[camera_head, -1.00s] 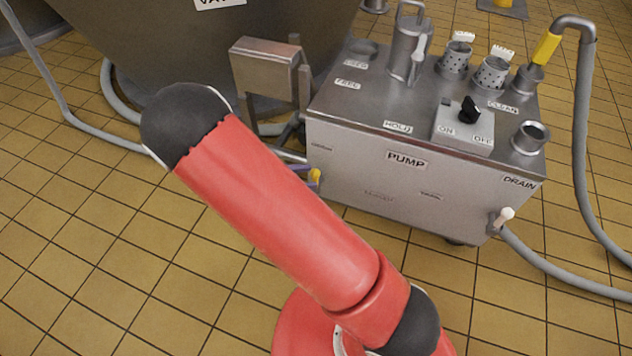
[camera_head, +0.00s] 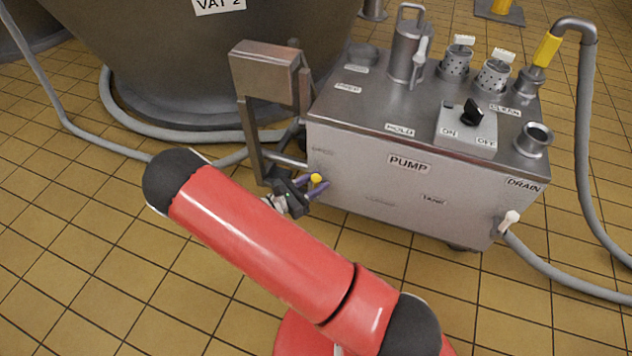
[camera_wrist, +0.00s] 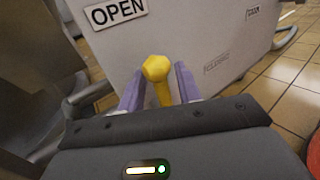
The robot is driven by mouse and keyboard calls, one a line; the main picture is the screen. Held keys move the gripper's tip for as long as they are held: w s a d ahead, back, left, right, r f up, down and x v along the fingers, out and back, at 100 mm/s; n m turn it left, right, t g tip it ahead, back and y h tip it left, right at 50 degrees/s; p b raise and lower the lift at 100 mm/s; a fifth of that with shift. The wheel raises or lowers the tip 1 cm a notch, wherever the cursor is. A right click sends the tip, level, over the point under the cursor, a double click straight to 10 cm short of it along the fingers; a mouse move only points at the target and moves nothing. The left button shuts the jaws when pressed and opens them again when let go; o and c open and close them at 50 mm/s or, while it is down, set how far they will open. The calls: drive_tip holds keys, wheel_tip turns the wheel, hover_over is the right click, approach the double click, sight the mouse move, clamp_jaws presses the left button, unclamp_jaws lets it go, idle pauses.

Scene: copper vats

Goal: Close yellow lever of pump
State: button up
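The pump (camera_head: 360,180) is a grey metal box with a "PUMP" label. Its yellow lever (camera_head: 316,178) sticks out near the lower left of the front face. In the wrist view the lever's yellow knob (camera_wrist: 156,67) and stem stand between my gripper's two purple fingers (camera_wrist: 158,88). Gaps show on both sides of the stem, so my gripper (camera_head: 311,186) is open around the lever. An "OPEN" label (camera_wrist: 115,11) is on the face to the left of the lever. A faint "CLOSED" label (camera_wrist: 216,64) is to its right. The lever's base is hidden behind my gripper.
A metal box on a post (camera_head: 268,75) stands close to the left of the pump. Vat 2 (camera_head: 190,60) is behind it, with grey hoses (camera_head: 170,132) on the floor. A white-tipped drain valve (camera_head: 510,218) is at the pump's right corner. Tiled floor lies in front.

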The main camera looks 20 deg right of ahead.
drive_tip(key=shift+d, duration=0.15)
clamp_jaws()
drive_tip(key=shift+w+r, duration=0.1)
drive_tip(key=shift+r, duration=0.05)
